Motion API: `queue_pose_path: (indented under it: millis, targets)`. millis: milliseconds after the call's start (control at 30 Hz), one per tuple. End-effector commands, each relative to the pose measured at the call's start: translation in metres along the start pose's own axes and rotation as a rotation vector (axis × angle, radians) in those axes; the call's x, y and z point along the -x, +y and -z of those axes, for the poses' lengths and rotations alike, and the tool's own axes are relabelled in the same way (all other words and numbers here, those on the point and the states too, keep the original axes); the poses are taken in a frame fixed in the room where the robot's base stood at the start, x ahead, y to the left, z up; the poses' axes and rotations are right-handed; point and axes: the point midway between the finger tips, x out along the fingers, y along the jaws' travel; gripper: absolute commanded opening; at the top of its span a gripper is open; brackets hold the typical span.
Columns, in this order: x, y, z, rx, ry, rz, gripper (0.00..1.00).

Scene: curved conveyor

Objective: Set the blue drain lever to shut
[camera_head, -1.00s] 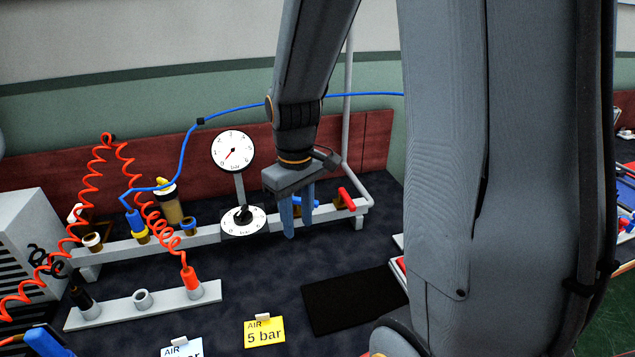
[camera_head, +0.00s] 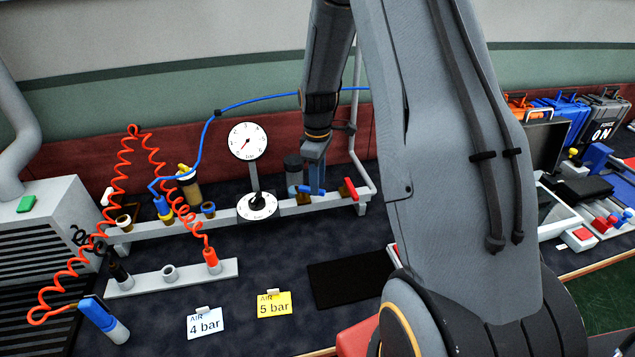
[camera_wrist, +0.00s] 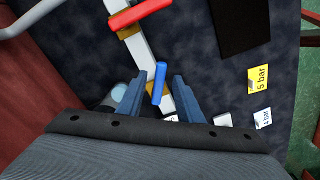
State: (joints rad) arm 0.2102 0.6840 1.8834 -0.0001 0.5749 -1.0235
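A clear gap shows beside the right finger. In the wrist view the lever sits at an angle to the pale rail under it. In the head view my gripper (camera_head: 314,182) points down at the blue lever (camera_head: 304,189), which the fingers partly hide. I cannot tell whether a finger touches it.
A red lever (camera_head: 349,188) sits close to the right on the same rail (camera_head: 285,208). A dial with a black knob (camera_head: 257,205) and a gauge (camera_head: 248,142) stand to the left. A black mat (camera_head: 346,283) lies in front.

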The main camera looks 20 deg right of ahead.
Motion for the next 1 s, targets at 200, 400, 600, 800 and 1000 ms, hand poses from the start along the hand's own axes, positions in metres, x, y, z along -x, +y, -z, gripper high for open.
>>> queue_pose_path:
  millis: [200,400,600,800,1000]
  targets:
    - [-0.015,-0.001,0.0,0.0,-0.001,0.001,0.33]
    - [-0.017,0.0,0.0,-0.001,0.0,-0.001,0.33]
    - [-0.017,0.0,0.0,-0.001,0.0,-0.001,0.18]
    - [-0.017,0.0,0.0,-0.001,0.0,-0.001,0.0]
    - [-0.017,0.0,0.001,-0.003,0.0,-0.001,0.0]
